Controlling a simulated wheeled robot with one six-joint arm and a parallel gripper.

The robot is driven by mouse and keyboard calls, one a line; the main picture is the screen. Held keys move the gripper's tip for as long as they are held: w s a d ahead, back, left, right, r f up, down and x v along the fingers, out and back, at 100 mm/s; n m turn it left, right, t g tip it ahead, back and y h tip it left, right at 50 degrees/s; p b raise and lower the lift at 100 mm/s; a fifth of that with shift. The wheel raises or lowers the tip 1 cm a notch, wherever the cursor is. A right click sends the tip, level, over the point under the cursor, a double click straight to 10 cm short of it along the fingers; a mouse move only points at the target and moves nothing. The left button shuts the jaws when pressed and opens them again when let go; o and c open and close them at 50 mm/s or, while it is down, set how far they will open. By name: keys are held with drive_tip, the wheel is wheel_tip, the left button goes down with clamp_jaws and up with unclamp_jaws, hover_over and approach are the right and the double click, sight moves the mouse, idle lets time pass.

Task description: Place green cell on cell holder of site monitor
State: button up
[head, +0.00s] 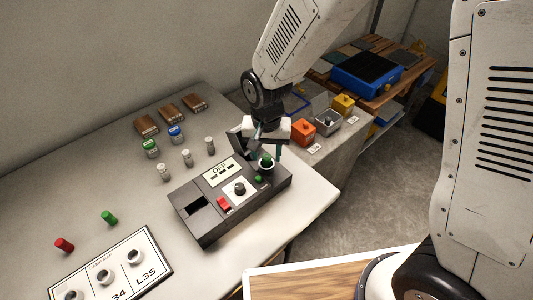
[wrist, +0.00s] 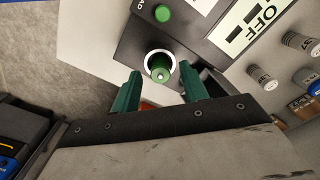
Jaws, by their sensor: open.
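The site monitor (head: 205,222) is a dark grey box on the table, with an OFF display (head: 222,171), a red switch and a green button (wrist: 162,14). A green cell (wrist: 159,73) stands in the white ring of the cell holder (wrist: 149,58) at the box's right end. It shows in the head view too (head: 266,161). My gripper (wrist: 160,77) is open, its two teal fingers on either side of the cell, apart from it in the wrist view.
A red cylinder (head: 64,245) and a labelled panel with round sockets (head: 112,268) are at the front left. Several grey cells (head: 187,157), a green jar, a blue jar and wooden blocks (head: 171,115) stand behind the monitor. Orange and yellow boxes (head: 302,127) are at the right.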

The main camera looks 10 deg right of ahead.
sight(266, 158)
wheel_tip(266, 158, up, 11)
drive_tip(key=s+d+r+n, duration=0.1)
drive_tip(key=s+d+r, duration=0.35)
drive_tip(key=d, duration=0.25)
drive_tip(key=s+d+r, duration=0.4)
drive_tip(key=d+r, duration=0.2)
drive_tip(key=d, duration=0.1)
drive_tip(key=s+d+r+n+t, duration=0.1)
drive_tip(key=s+d, duration=0.5)
drive_tip(key=s, duration=0.5)
drive_tip(key=shift+d+r, duration=0.4)
drive_tip(key=shift+c, duration=0.8)
drive_tip(key=shift+a, duration=0.1)
